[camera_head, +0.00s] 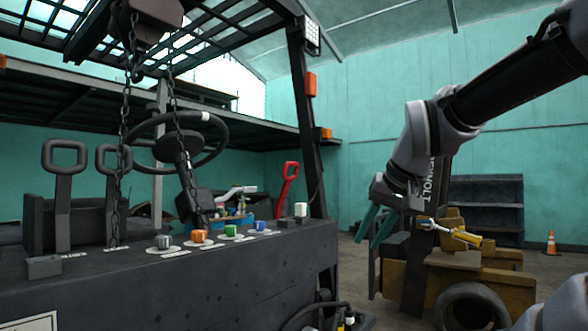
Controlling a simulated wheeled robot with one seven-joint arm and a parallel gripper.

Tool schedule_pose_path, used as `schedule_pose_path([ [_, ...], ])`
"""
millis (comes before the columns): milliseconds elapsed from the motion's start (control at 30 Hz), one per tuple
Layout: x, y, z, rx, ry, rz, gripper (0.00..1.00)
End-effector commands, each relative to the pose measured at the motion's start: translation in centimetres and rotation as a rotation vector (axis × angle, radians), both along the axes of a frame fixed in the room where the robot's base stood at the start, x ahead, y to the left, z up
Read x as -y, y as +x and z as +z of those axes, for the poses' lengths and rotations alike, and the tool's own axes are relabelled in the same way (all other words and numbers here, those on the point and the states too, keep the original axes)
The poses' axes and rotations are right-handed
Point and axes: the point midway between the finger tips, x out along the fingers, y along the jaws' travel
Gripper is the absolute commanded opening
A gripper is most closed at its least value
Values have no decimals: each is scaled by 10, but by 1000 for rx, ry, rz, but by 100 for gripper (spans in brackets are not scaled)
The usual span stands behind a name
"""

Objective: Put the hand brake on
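A red lever (288,180) with a loop handle, which looks like the hand brake, stands behind the right part of the forklift's dark console (170,290). It leans slightly to the right, and its lower end is hidden. Two black loop-handled levers stand at the left, one nearer (64,190) and one behind a chain (112,175). My gripper (367,240) has teal fingers pointing down, to the right of the red lever and the roof post, well apart from both. Its fingers look parted with nothing between them.
A steering wheel (215,145) and hanging chains (125,110) occupy the left. Coloured knobs line the console, including an orange one (199,236). A dark roof post (305,120) stands between the red lever and my gripper. A yellow machine (480,275) stands behind my arm.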

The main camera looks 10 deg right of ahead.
Motion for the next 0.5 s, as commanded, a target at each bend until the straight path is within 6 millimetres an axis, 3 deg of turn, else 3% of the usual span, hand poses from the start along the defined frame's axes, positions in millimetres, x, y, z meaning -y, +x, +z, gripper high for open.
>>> schedule_pose_path([
  [167, -9, 20, 12, -40, 98, 2, 0],
  [267, -20, 45, 26, -74, 209, 7, 0],
  [500, -37, 131, 71, -106, 527, 20, 0],
])
